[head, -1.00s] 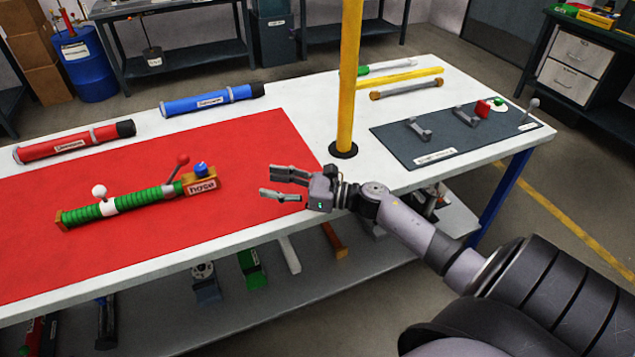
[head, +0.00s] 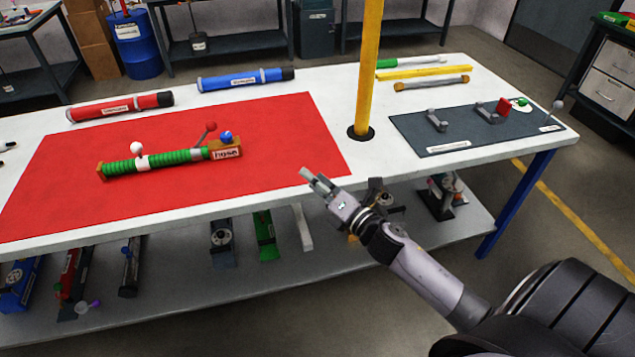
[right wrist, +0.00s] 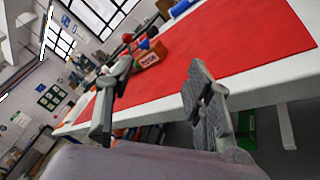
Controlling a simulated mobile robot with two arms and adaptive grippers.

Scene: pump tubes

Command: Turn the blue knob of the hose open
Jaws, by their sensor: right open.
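The green ribbed hose (head: 175,158) lies on the red mat, with tan end blocks and a "hose" label at its right end. Its blue knob (head: 226,137) sits on top of that labelled block; a red-balled lever (head: 210,127) stands just left of it and a white ball (head: 137,148) near the other end. My right gripper (head: 314,178) is empty, right of and nearer than the knob, by the table's front edge. In the right wrist view its fingers (right wrist: 160,70) are spread, with the blue knob (right wrist: 145,43) small beyond them. My left gripper is not clearly visible.
A yellow post (head: 367,70) rises from the white table to the right of the red mat (head: 70,205). Red (head: 120,106) and blue (head: 246,80) tubes lie behind the mat. A dark board (head: 470,138) with fittings is at right. The mat between gripper and hose is clear.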

